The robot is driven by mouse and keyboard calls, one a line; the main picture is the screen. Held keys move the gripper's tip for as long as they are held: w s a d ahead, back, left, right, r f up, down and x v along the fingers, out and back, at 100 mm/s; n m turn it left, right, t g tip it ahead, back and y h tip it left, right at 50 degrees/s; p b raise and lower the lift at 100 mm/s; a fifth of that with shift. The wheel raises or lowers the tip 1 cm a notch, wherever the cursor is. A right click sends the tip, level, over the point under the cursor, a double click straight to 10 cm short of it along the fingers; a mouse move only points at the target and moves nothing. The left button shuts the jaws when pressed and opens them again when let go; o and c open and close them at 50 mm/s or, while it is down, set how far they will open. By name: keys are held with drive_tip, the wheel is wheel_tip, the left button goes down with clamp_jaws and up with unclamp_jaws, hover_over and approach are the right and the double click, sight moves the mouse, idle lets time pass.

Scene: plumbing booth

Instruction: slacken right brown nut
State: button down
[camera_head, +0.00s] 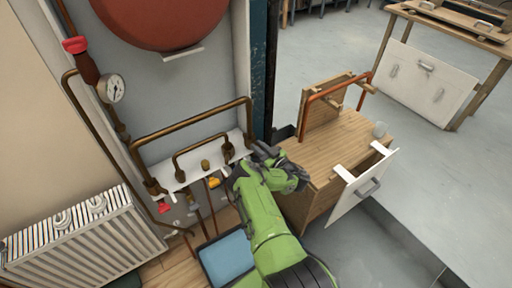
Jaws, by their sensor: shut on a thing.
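The large brown pipe (193,123) arches over a smaller brown pipe (201,148) on the white bracket plate (207,170) against the wall. The right brown nut (249,142) is at the foot of the large pipe's right leg, small in view and partly hidden by my gripper. My gripper (256,154) reaches in from the right at the plate's right end and is shut on this nut. The exact finger contact is hidden by the hand and wrist. The left nut (152,187) shows at the large pipe's other foot.
A wooden cabinet (340,146) with an open drawer (362,186) and a copper pipe frame (333,88) stands close right of my arm. A radiator (85,240) stands at left. A blue-lined tray (229,258) lies below. A red tank (165,20) hangs above.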

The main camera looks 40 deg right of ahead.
drive_tip(key=n+y, duration=0.1)
drive_tip(key=d+n+y+b, duration=0.1)
drive_tip(key=y, duration=0.2)
drive_tip(key=shift+d+f+n+g, duration=0.2)
drive_tip(key=shift+f+n+g, duration=0.05)
drive_tip(key=shift+n+g, duration=0.15)
drive_tip(key=shift+w+d+r+n+g+y+b, duration=0.1)
drive_tip(key=shift+d+n+g+y+b, duration=0.25)
drive_tip(key=shift+y, duration=0.3)
drive_tip(key=shift+w+f+n+g+y+b, duration=0.1)
drive_tip(key=shift+n+g+y+b, duration=0.1)
drive_tip(key=shift+n+y, duration=0.35)
drive_tip(key=shift+w+d+r+n+g+y+b, duration=0.1)
drive_tip(key=shift+d+n+g+y+b, duration=0.15)
drive_tip(key=shift+y, duration=0.45)
drive_tip(key=shift+w+n+g+y, duration=0.1)
drive_tip(key=shift+n+g+y, duration=0.2)
drive_tip(key=shift+y, duration=0.1)
drive_tip(key=c, duration=1.1)
unclamp_jaws()
drive_tip(key=shift+d, duration=0.1)
drive_tip(key=shift+r, duration=0.1)
